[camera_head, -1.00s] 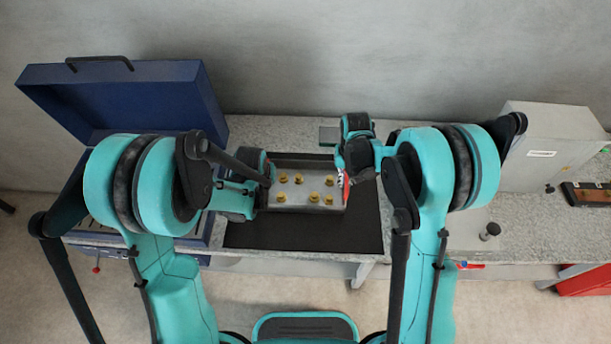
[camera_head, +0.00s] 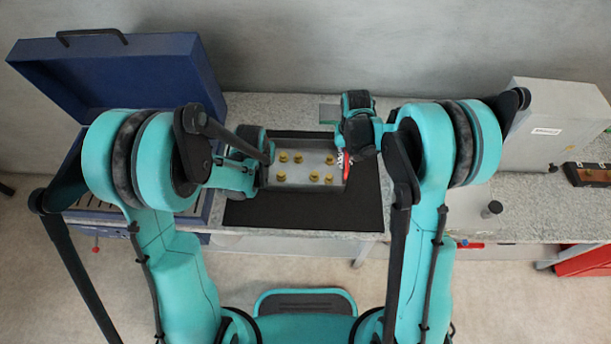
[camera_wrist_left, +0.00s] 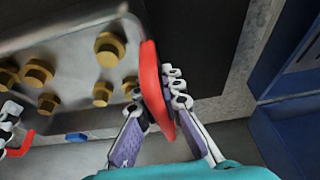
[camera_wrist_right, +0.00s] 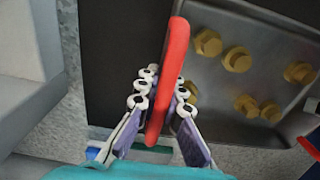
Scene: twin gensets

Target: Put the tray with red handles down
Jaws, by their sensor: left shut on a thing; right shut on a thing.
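The grey metal tray (camera_head: 304,160) with red handles is level between my two grippers, over the black mat (camera_head: 350,210). Several brass fittings stand in it. My left gripper (camera_wrist_left: 160,100) is shut on one red handle (camera_wrist_left: 155,85), with the fingers on both sides of it. My right gripper (camera_wrist_right: 158,98) is shut on the other red handle (camera_wrist_right: 172,75), which also shows in the head view (camera_head: 347,164). My left fingertips are hidden behind the arm in the head view. I cannot tell whether the tray's underside touches the mat.
A blue lidded box (camera_head: 130,75) stands open at the left of the grey bench. A grey cabinet (camera_head: 548,130) stands at the right. A small dark knob (camera_head: 492,209) and a wooden-looking item (camera_head: 590,174) are on the bench's right part.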

